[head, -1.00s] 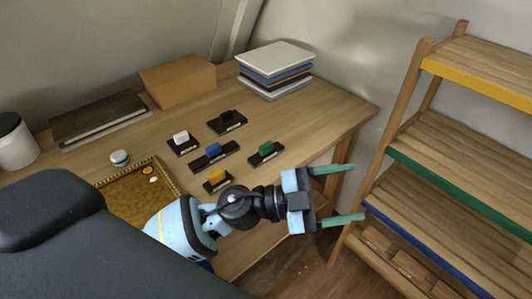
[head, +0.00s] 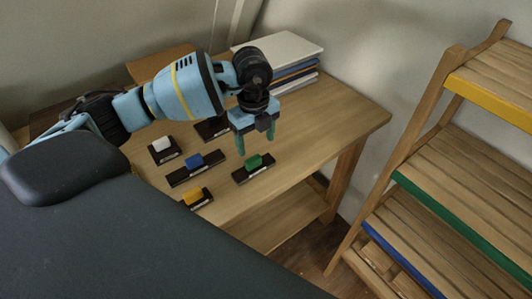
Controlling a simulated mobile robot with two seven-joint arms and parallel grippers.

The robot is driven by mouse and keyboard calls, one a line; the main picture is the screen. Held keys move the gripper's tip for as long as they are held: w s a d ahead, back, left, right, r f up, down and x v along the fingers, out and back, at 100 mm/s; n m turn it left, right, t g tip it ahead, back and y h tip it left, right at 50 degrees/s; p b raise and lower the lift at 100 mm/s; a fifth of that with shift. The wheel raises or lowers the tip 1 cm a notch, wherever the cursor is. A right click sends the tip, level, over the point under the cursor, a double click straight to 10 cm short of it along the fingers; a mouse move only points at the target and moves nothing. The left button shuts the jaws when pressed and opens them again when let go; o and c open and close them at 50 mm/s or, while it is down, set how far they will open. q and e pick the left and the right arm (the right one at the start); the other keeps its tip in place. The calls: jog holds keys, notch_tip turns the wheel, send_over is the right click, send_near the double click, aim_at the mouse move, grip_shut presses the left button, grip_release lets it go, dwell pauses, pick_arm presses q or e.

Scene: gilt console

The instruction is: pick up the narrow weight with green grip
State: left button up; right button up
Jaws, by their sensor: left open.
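The weight with the green grip (head: 254,162) is a narrow dark block with a pale label, lying on the wooden desk (head: 335,115). My right gripper is not in view.
Nearby are weights with white (head: 163,145), blue (head: 194,161) and orange (head: 192,196) grips. A dark weight (head: 210,130) is partly hidden by my left arm. A stack of books (head: 285,55) stands behind; a slatted shelf (head: 455,170) stands at right. The desk's right side is clear.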

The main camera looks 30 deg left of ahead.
aim_at(253, 159)
pick_arm(q)
jog(key=shift+s+a+r, duration=0.15)
jog(key=shift+a+r, duration=0.05)
jog(key=shift+s+f, duration=0.1)
jog(key=shift+s, duration=0.3)
jog(key=shift+f, duration=0.85)
jog(key=shift+w+f, duration=0.1)
jog(key=shift+f, duration=0.35)
notch_tip(253, 159, down, 5)
jog(key=shift+a, duration=0.15)
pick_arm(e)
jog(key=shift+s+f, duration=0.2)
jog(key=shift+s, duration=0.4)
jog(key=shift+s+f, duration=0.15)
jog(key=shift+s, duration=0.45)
